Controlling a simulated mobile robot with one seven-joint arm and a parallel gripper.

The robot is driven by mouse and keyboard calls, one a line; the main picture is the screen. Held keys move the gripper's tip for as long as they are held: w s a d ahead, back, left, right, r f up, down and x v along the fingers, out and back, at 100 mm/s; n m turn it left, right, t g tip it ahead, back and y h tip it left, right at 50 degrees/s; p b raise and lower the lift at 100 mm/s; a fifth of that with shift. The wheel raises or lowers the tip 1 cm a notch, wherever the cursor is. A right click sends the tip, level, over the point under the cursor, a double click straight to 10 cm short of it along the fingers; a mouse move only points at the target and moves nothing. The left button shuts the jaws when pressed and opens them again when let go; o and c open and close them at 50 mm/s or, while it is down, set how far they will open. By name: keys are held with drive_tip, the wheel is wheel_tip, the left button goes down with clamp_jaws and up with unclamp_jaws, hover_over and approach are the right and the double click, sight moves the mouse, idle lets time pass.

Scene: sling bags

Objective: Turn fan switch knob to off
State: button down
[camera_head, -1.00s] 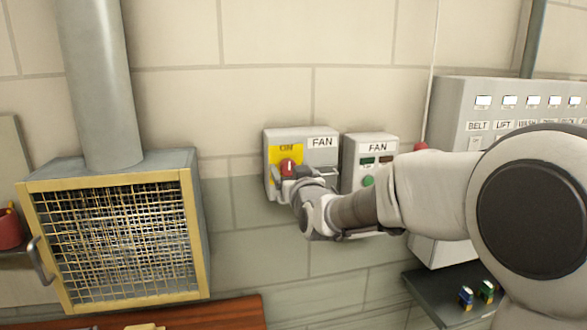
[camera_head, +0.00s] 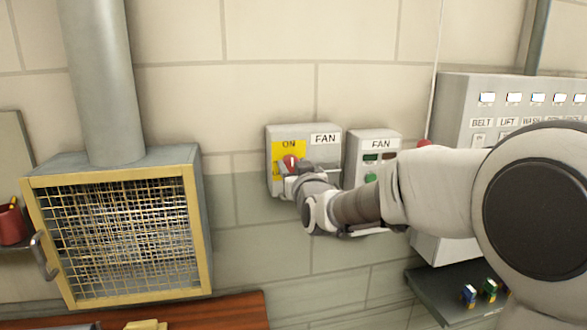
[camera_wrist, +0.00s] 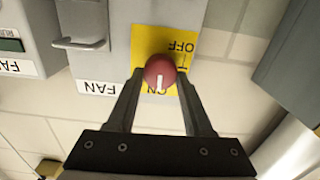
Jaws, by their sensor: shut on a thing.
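The fan switch box (camera_head: 322,145) is a grey wall box labelled FAN with a yellow plate (camera_head: 283,148). Its round red knob (camera_head: 290,161) has a white pointer line. In the wrist view, which is upside down, the knob (camera_wrist: 160,72) shows with its line towards the ON label (camera_wrist: 172,88). The OFF label (camera_wrist: 184,46) is at the plate's other end. My gripper (camera_wrist: 160,76) is shut on the knob, one finger on each side. In the head view, my gripper (camera_head: 289,170) covers the knob's lower part.
A second FAN box (camera_head: 378,135) with a green button (camera_head: 370,177) stands just right, partly behind my arm. A handle (camera_wrist: 80,44) juts out near the switch box. A labelled control panel (camera_head: 460,100) is farther right. A caged fan duct (camera_head: 120,240) is at left.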

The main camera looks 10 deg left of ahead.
drive_tip(key=n+b, duration=0.1)
drive_tip(key=b, duration=0.1)
drive_tip(key=n+b, duration=0.2)
drive_tip(key=shift+a+f+b, duration=0.1)
drive_tip(key=shift+f+b, duration=0.2)
drive_tip(key=shift+b, duration=0.05)
drive_tip(key=n+b, duration=0.4)
drive_tip(key=shift+s+r+n, duration=0.1)
drive_tip(key=shift+n, duration=0.3)
drive_tip(key=n+b, duration=0.2)
drive_tip(key=n, duration=0.3)
drive_tip(key=shift+a+n+b, duration=0.15)
drive_tip(key=shift+n+b, duration=1.1)
drive_tip(key=shift+n, duration=1.25)
drive_tip(key=shift+c, duration=1.5)
unclamp_jaws()
drive_tip(key=v, duration=1.7)
drive_tip(key=shift+s, duration=0.2)
